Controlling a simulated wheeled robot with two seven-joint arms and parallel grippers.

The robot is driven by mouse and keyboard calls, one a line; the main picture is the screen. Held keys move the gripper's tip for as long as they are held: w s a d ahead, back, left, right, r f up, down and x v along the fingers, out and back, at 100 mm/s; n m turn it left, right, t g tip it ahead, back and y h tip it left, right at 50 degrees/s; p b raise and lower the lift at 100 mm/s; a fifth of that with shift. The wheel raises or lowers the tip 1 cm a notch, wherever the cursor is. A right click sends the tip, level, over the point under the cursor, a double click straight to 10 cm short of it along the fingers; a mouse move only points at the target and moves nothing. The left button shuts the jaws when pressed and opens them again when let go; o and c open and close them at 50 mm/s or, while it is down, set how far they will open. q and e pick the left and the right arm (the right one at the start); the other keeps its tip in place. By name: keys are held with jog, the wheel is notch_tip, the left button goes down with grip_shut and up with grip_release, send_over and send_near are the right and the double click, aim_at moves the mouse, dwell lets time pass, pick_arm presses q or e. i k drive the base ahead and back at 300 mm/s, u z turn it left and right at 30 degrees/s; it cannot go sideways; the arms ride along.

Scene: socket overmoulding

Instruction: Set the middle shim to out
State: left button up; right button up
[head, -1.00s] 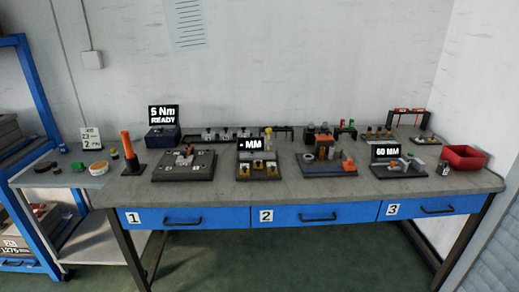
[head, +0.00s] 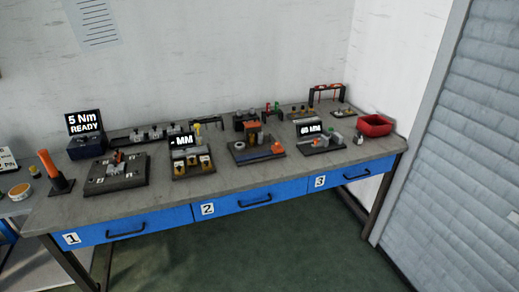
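The likely shim station is a dark plate (head: 194,174) with a small display (head: 183,141) reading "- MM", standing on the bench left of centre. Several small pale-and-yellow parts stand in a row along its front, with a middle one (head: 192,163) between two others. They are too small to tell which are shims or whether the middle one is in or out. A yellow-topped piece (head: 197,128) rises at the back of this station. Neither of my grippers is in view.
The grey bench (head: 270,183) has numbered blue drawers (head: 258,201), all closed. Left are a "5 Nm READY" display (head: 85,123), an orange-handled tool (head: 47,163) and a fixture plate (head: 115,178). Right are a "60 MM" station (head: 311,129) and a red bin (head: 374,125). Floor in front is clear.

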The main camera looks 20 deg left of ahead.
aim_at(192, 161)
jog(key=z, duration=1.05)
jog(key=i, duration=1.75)
jog(key=u, duration=1.9)
